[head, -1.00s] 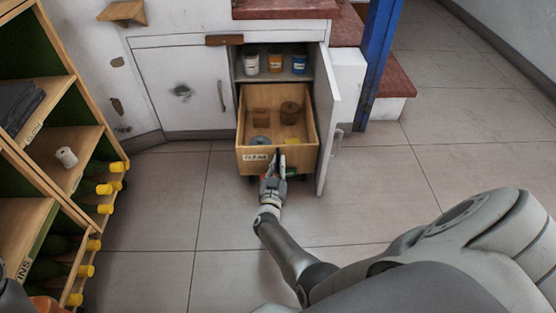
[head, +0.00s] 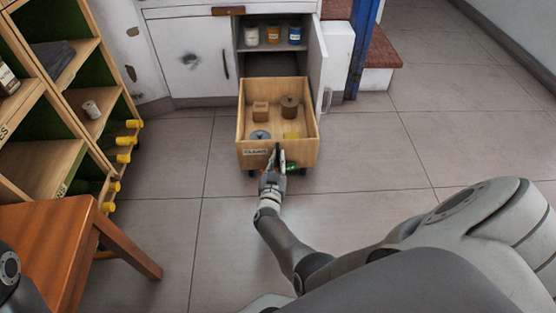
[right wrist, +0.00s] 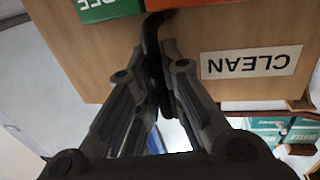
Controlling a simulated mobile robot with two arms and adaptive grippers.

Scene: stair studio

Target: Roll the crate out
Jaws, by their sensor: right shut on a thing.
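The wooden crate (head: 305,152) stands on the floor on small dark wheels, just in front of the open cupboard (head: 272,64). It is labelled CLEAN, and the label also shows upside down in the right wrist view (right wrist: 252,62). Inside lie a brown block (head: 260,110), a dark brown round thing (head: 290,106), a grey-blue round thing (head: 260,135) and a yellow thing (head: 291,135). My right gripper (head: 275,163) is shut on a dark handle (right wrist: 152,35) at the crate's front. My left gripper is not in view.
The cupboard door (head: 318,66) stands open on the right. Several cans (head: 273,35) stand on its upper shelf. A wooden rack (head: 85,95) with yellow-ended pegs and an orange-brown wooden table or stool (head: 60,240) stand at left. The floor on the right is clear.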

